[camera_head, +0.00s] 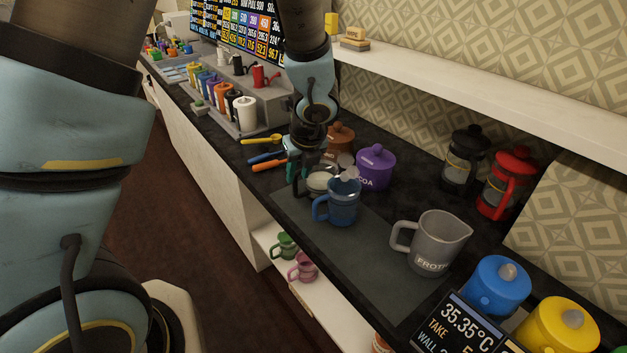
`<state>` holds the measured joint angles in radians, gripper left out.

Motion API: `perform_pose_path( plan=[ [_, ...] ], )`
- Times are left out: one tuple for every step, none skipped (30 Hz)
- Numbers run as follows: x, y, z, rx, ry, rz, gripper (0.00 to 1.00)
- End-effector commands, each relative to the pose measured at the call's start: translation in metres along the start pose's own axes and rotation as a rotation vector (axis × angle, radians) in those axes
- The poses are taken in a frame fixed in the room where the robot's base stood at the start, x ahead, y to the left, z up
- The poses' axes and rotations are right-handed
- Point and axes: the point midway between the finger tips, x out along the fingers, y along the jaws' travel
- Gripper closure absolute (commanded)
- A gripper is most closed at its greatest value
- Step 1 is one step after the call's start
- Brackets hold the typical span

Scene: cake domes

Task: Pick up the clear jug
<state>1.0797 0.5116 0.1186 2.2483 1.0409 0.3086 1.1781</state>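My gripper (322,165) points down over the dark counter, close behind the blue mug (343,207). A see-through vessel with a pale rim (319,181), which looks like the clear jug, stands directly under my gripper. The blue mug hides part of it, and my gripper covers its upper side. I cannot tell whether the fingers touch it or how far apart they are. A grey jug marked with letters like "FROTH" (432,242) stands apart to the right, with its handle to the left.
A purple canister (375,167) and a brown canister (340,138) stand close behind my gripper. Coloured-handled tools (266,157) lie to its left. Two presses, black (464,160) and red (507,184), stand at the back right. Blue (497,286) and yellow (558,328) canisters stand at the front right.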

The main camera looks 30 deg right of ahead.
Motion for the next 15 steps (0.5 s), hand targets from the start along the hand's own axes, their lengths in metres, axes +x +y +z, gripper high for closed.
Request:
perform_pose_path(
  plan=[
    [0.009,0.000,-0.001,0.002,0.000,0.002,0.68],
    [0.012,0.000,-0.001,0.001,0.000,0.002,0.68],
    [0.016,0.000,0.000,-0.001,0.000,0.001,0.68],
    [0.018,0.000,0.000,-0.001,0.000,0.000,0.68],
    [0.019,0.000,0.000,-0.001,-0.001,0.000,0.68],
    [0.021,0.000,0.000,0.000,-0.001,0.000,0.68],
    [0.023,0.000,0.000,0.000,-0.001,0.000,0.68],
    [0.026,0.000,0.000,-0.001,0.000,0.001,0.68],
    [0.031,0.000,0.000,-0.003,0.000,0.001,0.68],
    [0.036,0.000,-0.001,-0.003,0.000,0.002,0.68],
    [0.041,0.001,-0.001,-0.001,0.000,0.003,0.68],
    [0.048,0.001,-0.001,-0.001,0.000,0.003,0.68],
    [0.052,0.001,-0.001,-0.001,0.000,0.003,0.68],
    [0.057,0.001,-0.001,-0.001,0.000,0.003,0.68],
    [0.062,0.000,-0.001,-0.001,0.000,0.001,0.68]
  ],
)
